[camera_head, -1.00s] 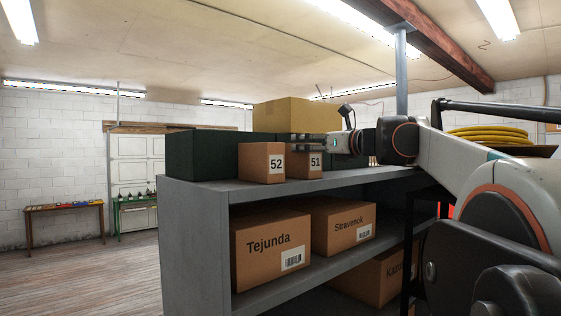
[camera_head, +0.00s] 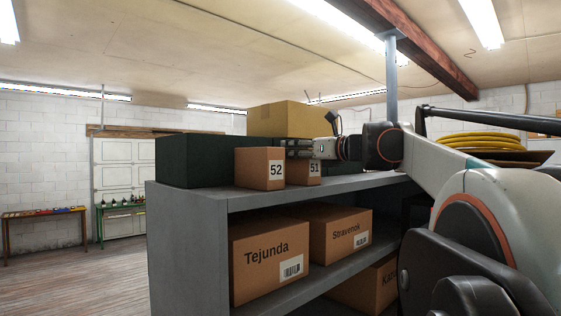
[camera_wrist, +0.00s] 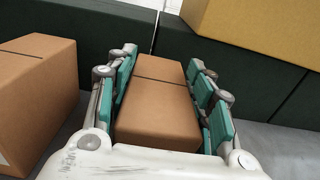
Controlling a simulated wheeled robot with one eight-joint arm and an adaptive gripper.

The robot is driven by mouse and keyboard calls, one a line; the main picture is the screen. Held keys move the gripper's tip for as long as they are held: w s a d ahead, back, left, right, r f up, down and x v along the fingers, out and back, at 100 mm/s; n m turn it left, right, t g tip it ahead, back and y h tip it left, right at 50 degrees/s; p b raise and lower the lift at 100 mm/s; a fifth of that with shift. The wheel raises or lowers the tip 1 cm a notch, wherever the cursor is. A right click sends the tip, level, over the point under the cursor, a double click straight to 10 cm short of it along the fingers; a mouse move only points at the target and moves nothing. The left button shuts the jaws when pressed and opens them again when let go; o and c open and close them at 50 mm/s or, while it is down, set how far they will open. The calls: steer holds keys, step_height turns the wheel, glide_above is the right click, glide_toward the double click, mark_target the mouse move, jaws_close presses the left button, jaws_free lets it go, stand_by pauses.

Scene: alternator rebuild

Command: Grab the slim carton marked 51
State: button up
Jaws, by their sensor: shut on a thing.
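The slim carton marked 51 (camera_head: 304,172) stands upright on the grey shelf top, partly behind the carton marked 52 (camera_head: 260,168). My gripper (camera_head: 299,148) reaches in from the right at the upper part of carton 51. In the wrist view, carton 51 (camera_wrist: 158,100) lies between the teal pads of my gripper (camera_wrist: 160,85), which is shut on it. The carton's lower part is hidden in that view. A brown carton (camera_wrist: 38,95), apparently 52, stands to the left, apart from the fingers.
Dark green boxes (camera_head: 195,160) stand behind the cartons, with a large tan box (camera_head: 290,119) above. The grey shelf unit (camera_head: 185,235) holds cartons marked Tejunda (camera_head: 265,260) and Stravenok (camera_head: 338,235) below. The shelf top to the right is partly hidden by my arm.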

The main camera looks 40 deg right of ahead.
steer(key=shift+w+r, duration=0.1)
steer(key=shift+r, duration=0.35)
step_height(320, 180, up, 19)
steer(key=p, duration=0.1)
